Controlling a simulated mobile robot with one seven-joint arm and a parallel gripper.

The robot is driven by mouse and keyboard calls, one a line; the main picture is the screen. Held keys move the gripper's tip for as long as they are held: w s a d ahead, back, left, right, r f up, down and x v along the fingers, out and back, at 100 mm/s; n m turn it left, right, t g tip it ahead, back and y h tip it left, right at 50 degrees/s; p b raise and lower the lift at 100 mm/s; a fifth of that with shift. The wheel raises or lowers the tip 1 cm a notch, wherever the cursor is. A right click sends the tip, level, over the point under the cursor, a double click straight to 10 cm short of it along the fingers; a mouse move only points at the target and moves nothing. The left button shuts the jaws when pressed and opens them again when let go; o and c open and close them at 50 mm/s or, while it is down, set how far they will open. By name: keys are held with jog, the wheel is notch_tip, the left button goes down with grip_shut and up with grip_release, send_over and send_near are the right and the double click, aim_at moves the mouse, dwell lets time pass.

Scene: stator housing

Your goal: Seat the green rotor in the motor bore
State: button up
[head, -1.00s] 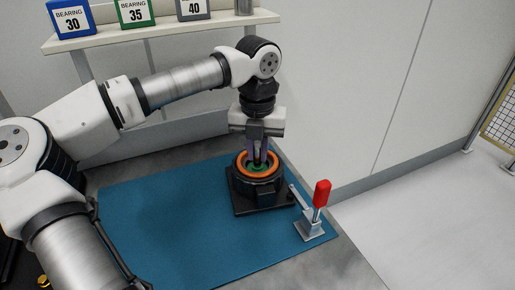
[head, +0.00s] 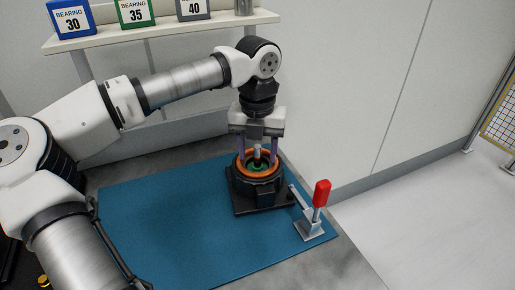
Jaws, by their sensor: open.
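The motor housing (head: 268,196) is a dark round body on a square black base, with an orange ring (head: 243,172) around its bore. The green rotor (head: 259,167) sits inside the bore, within the orange ring, and its light grey shaft (head: 257,152) stands up from it, looking upright. How deep it sits cannot be told from this angle. My gripper (head: 257,160) is directly above the housing, pointing down. Its fingers are spread apart on both sides of the shaft, not touching it, with tips near the ring.
A toggle clamp with a red handle (head: 321,193) stands just right of the housing. The blue mat (head: 170,220) is clear to the left and front. Behind, a shelf (head: 130,33) holds blue, green and grey bearing boxes. A wall stands at the back right.

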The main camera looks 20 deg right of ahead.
jog(key=shift+r, duration=0.3)
jog(key=shift+r+p, duration=1.4)
jog(key=shift+r, duration=0.55)
jog(key=shift+r, duration=0.15)
notch_tip(320, 180, up, 14)
jog(key=shift+f+b, duration=0.2)
jog(key=shift+b, duration=0.1)
dwell(1.4)
